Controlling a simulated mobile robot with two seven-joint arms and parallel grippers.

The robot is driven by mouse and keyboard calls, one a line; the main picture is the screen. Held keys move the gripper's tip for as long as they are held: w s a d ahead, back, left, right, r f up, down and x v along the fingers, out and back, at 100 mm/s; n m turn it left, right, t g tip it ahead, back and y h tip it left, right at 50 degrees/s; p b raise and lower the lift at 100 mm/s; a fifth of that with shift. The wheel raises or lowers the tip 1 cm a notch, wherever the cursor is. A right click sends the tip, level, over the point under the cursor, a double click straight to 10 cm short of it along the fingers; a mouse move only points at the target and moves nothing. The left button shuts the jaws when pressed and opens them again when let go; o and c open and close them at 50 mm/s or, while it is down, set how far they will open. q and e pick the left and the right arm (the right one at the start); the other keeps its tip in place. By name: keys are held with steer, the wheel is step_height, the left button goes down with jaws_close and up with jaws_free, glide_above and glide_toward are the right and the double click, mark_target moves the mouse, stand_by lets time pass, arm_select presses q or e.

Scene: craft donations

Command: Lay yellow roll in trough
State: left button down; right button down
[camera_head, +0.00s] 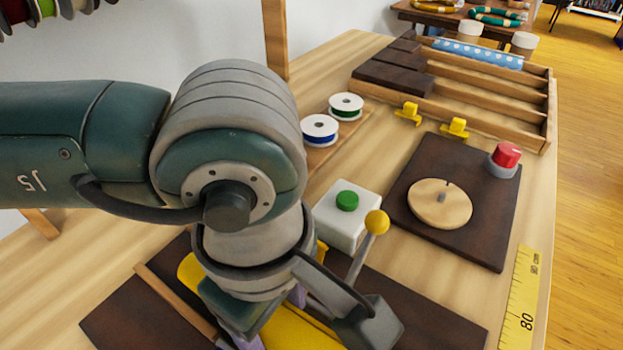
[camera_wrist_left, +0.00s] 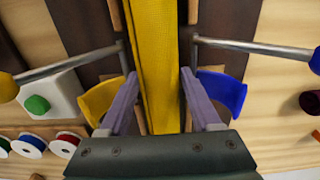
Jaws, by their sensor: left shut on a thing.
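The yellow roll (camera_head: 297,328) is a long yellow cylinder, partly hidden behind my left arm at the bottom of the head view. In the left wrist view the roll (camera_wrist_left: 162,60) runs between the two pale purple fingers. My left gripper (camera_wrist_left: 160,108) is shut on it. In the head view that gripper (camera_head: 268,318) is over a dark board (camera_head: 440,308); I cannot tell whether the roll touches what is below. A wooden rack (camera_head: 547,108) with several long troughs stands at the back right. One trough holds a blue dotted roll (camera_head: 480,53). My right gripper is not in view.
A lever with a yellow knob (camera_head: 376,222) and a white box with a green button (camera_head: 346,200) stand close to my gripper. Beyond are a dark board with a wooden disc (camera_head: 440,203), yellow clips (camera_head: 408,113) and white spools (camera_head: 320,130). A wooden post (camera_head: 275,40) rises behind.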

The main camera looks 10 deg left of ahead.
arm_select(q)
jaws_free()
step_height(320, 180, up, 10)
steer(key=shift+p, duration=0.4)
stand_by(0.3)
steer(key=shift+s, duration=0.1)
